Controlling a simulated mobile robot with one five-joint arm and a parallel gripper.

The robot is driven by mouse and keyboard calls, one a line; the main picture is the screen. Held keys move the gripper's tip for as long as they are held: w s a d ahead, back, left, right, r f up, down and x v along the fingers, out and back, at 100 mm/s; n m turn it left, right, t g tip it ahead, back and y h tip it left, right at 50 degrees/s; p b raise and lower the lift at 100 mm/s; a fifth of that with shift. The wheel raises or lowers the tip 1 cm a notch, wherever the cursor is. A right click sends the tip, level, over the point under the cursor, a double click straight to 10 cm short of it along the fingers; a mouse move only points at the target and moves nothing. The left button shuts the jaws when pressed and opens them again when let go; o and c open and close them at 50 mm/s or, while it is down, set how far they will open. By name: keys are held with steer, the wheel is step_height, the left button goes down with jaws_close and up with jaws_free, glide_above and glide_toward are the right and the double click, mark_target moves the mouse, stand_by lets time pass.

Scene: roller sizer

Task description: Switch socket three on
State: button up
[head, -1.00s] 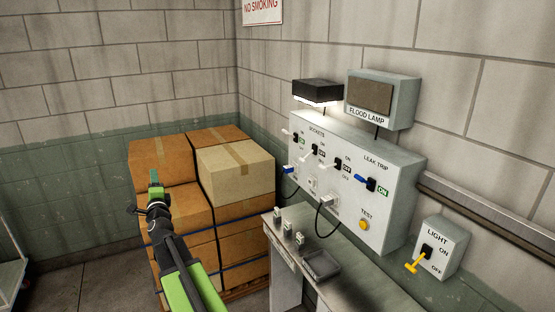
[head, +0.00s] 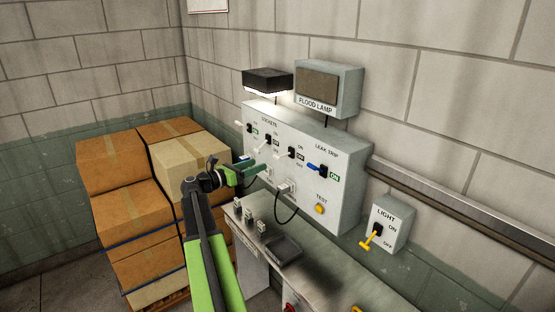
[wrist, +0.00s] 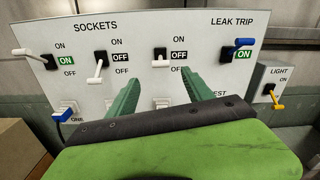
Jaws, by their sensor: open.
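The sockets panel (head: 345,165) hangs on the wall. The first switch (wrist: 42,57) shows green ON. My gripper (head: 260,170) is open and empty in front of the panel, lower left of the third switch in the head view. In the wrist view its fingers (wrist: 159,77) straddle the area below that switch, apparently not touching it.
The leak trip switch (head: 322,169) with a blue lever shows green ON. Plugs sit below the switches, including a blue one (wrist: 62,115). The yellow test button (head: 320,209) and light switch (head: 377,231) are to the right. Boxes (head: 125,190) stand left; a bench lies below.

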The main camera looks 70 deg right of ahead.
mark_target(275, 158)
steer(key=x, duration=1.1)
steer(key=shift+d+r, duration=0.1)
steer(key=shift+d, duration=0.1)
jaws_close()
